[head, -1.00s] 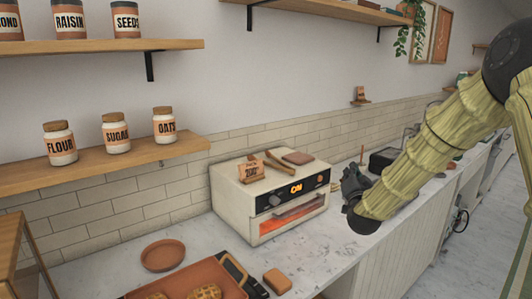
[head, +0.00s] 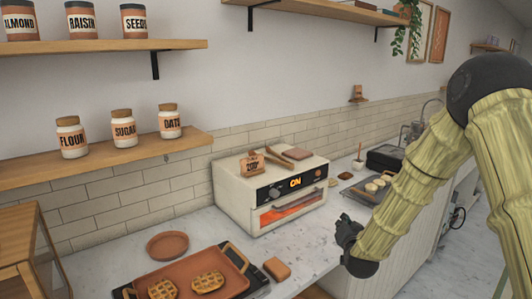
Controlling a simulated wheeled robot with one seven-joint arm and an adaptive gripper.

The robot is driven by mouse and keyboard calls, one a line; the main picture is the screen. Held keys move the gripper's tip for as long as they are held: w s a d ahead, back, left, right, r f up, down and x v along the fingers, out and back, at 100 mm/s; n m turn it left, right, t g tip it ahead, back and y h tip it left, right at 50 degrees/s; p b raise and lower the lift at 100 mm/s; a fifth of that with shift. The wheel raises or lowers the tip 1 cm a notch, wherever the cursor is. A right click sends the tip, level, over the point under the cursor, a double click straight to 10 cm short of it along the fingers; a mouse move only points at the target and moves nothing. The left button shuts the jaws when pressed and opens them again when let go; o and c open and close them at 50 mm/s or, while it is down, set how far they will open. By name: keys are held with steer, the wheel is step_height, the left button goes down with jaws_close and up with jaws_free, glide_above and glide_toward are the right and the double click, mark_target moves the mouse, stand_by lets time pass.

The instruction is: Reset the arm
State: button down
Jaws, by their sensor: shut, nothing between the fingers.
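My arm comes in from the right in a yellow-green sleeve, bent at a black joint. My gripper (head: 346,232) is at its end, dark, small in the view and partly seen from the side. It is shut and empty. It hangs over the front part of the counter, to the right of the white oven (head: 243,208), apart from it.
The oven's display reads ON and its inside glows orange. An orange tray (head: 213,265) with waffles, a round terracotta dish (head: 168,246) and a brown block (head: 277,270) lie at front left. A dark tray (head: 352,190) with round pieces lies behind my arm. Shelves (head: 110,160) hold jars.

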steer(key=s+f+g, duration=0.1)
steer(key=s+f, duration=0.1)
steer(key=f, duration=0.2)
steer(key=s+a+f+n+g, duration=0.1)
steer(key=s+f, duration=0.1)
steer(key=f, duration=0.2)
steer(key=s+f+g, duration=0.1)
steer(key=s+f, duration=0.2)
steer(key=f, duration=0.2)
steer(key=shift+a+n+y, duration=0.2)
steer(key=shift+n+y, duration=0.1)
steer(key=shift+y, duration=0.1)
steer(key=s+a+f+n+g, duration=0.2)
steer(key=s+f+g, duration=0.3)
steer(key=s+f, duration=1.1)
steer(key=s+f+n+g, duration=0.1)
steer(key=s+f+g, duration=0.2)
steer(key=s, duration=0.8)
steer(key=s+f+n+g, duration=0.1)
steer(key=s+f+g, duration=0.15)
steer(key=s, duration=0.85)
steer(key=s+f+n+g, duration=0.1)
steer(key=s+f+g, duration=0.2)
steer(key=s, duration=0.8)
step_height(320, 180, down, 10)
steer(key=b, duration=1)
steer(key=shift+w+d, duration=0.15)
